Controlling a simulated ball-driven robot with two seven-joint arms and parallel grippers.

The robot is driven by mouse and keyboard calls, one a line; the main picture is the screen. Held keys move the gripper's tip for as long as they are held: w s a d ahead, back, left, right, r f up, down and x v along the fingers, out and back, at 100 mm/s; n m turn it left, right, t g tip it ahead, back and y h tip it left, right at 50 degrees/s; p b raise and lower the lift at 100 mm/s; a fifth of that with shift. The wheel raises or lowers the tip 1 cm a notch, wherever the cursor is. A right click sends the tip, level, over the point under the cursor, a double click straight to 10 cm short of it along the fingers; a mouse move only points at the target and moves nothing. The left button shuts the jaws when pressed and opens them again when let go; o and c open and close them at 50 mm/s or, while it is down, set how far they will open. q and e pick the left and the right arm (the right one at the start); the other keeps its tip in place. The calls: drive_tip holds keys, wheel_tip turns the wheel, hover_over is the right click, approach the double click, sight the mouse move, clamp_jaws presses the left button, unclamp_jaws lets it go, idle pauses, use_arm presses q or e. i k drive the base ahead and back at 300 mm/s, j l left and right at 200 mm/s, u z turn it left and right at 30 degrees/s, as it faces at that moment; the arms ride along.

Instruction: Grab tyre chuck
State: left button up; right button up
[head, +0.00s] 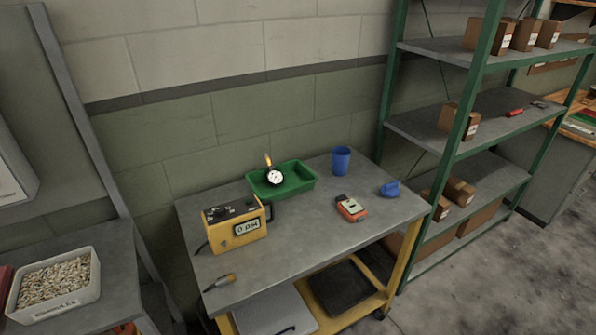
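No part of my grippers shows in the head view. A grey-topped cart (300,240) stands in the middle. A small tool with an orange-brown body and dark tip (220,282) lies near its front left corner; it may be the tyre chuck, but it is too small to be sure. A yellow box (235,224) with a "0 PSI" display stands behind it, with a dark cable or hose at its left side. A round white-faced gauge with a brass-coloured fitting (273,176) rests in a green tray (306,181) at the back.
A blue cup (341,160), a red and grey device (351,208) and a blue lump (390,189) are on the cart's right half. A green-framed shelf (450,130) with cardboard boxes stands right. A white bin of pellets (90,283) is left. The cart's front middle is clear.

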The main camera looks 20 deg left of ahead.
sight(228, 278)
drive_tip(key=u, duration=0.35)
drive_tip(key=k+j+u, duration=0.1)
drive_tip(key=u, duration=0.3)
drive_tip(key=k+u, duration=0.1)
drive_tip(key=u, duration=0.25)
drive_tip(key=j+z, duration=0.45)
drive_tip(key=j, duration=0.2)
drive_tip(key=i+j, duration=0.05)
